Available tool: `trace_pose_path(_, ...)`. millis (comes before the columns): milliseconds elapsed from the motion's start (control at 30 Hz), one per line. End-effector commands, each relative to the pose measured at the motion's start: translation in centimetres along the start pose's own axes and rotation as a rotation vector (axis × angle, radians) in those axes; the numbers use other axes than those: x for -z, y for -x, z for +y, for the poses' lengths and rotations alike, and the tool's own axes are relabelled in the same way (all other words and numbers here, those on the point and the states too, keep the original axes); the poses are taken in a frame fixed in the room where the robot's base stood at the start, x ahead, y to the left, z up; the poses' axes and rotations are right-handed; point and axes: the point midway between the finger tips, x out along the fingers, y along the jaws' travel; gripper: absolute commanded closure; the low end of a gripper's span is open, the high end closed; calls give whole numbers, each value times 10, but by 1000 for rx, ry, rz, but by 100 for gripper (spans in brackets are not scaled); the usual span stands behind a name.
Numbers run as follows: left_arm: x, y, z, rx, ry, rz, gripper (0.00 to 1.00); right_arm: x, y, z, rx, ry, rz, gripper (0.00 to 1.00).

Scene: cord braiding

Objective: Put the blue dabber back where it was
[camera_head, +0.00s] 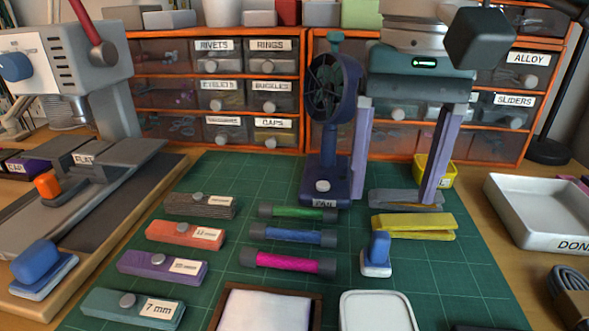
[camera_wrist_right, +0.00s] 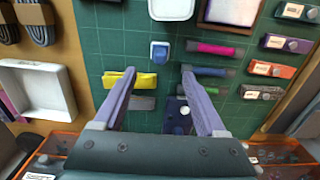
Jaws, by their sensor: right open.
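The blue dabber (camera_head: 377,254), a blue handle on a pale base, stands upright on the green cutting mat (camera_head: 215,262). It also shows in the right wrist view (camera_wrist_right: 159,52), ahead of the fingertips. My right gripper (camera_head: 396,196) hangs over the mat behind the dabber, fingers pointing down and apart. In its wrist view the gripper (camera_wrist_right: 159,72) is open, with nothing between the fingers. The dabber is apart from both fingers. My left gripper is not in view.
A yellow clip (camera_head: 414,226) and a grey clip (camera_head: 405,199) lie near the right finger. A dark blue fan (camera_head: 335,95) stands beside the left finger. A white dish (camera_head: 376,312) and a wood-framed white pad (camera_head: 262,312) are in front. Coloured rods (camera_head: 292,236) lie left.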

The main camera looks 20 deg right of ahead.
Motion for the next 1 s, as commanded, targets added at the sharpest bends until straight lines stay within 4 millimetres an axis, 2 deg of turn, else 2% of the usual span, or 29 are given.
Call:
trace_pose_path(33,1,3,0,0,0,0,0,1,12,0,1,0,4,26)
trace_pose_path(100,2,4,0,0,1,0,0,0,21,0,1,0,2,26)
trace_pose_path(267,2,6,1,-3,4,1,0,0,33,0,0,0,0,26)
trace_pose_path(1000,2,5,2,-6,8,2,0,0,33,0,-1,0,-1,26)
